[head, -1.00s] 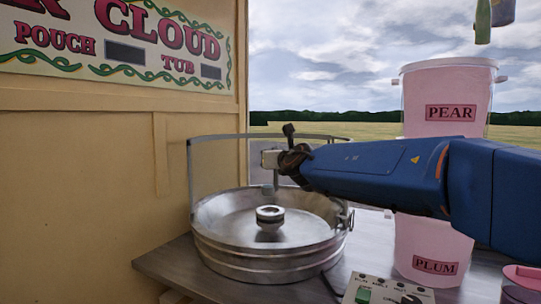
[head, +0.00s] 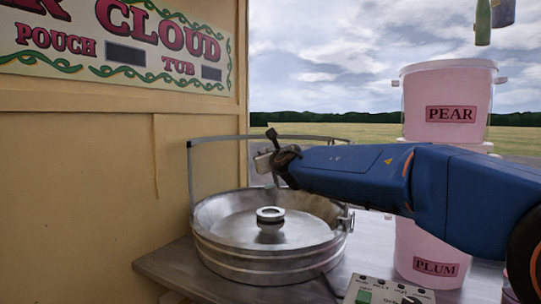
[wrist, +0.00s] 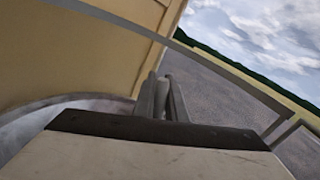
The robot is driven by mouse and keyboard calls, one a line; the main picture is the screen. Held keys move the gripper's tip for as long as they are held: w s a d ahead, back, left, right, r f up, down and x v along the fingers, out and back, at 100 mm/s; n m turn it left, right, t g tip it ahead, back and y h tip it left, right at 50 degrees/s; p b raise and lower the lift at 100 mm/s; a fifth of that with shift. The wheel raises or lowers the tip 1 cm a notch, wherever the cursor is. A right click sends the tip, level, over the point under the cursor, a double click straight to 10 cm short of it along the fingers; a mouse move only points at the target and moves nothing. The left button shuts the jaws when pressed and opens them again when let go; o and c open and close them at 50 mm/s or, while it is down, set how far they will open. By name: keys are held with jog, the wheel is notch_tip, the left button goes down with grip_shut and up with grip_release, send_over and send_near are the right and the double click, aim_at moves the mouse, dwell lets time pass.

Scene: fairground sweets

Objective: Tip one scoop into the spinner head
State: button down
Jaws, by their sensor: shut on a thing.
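The spinner head (head: 270,214) is a small metal ring-topped hub in the middle of a wide steel bowl (head: 220,250). My gripper (head: 263,163) is above the bowl, higher than the hub and about in line with it in the head view. How far it is from the hub in depth I cannot tell. In the wrist view the grey fingers (wrist: 160,100) are close together, shut on the scoop. The scoop itself is mostly hidden, so its tilt and contents cannot be seen.
A clear guard (head: 205,165) with a grey rim rises around the back of the bowl. A control box (head: 375,292) sits in front. At the right, a PEAR tub (head: 450,85) stands above a PLUM tub (head: 435,240). A wooden wall (head: 80,200) is at the left.

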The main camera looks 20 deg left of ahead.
jog(key=s+a+f+n, duration=0.6)
jog(key=f+n, duration=0.3)
jog(key=n, duration=0.8)
jog(key=shift+s+a+f, duration=0.25)
jog(key=shift+s+a, duration=0.1)
jog(key=shift+a, duration=0.55)
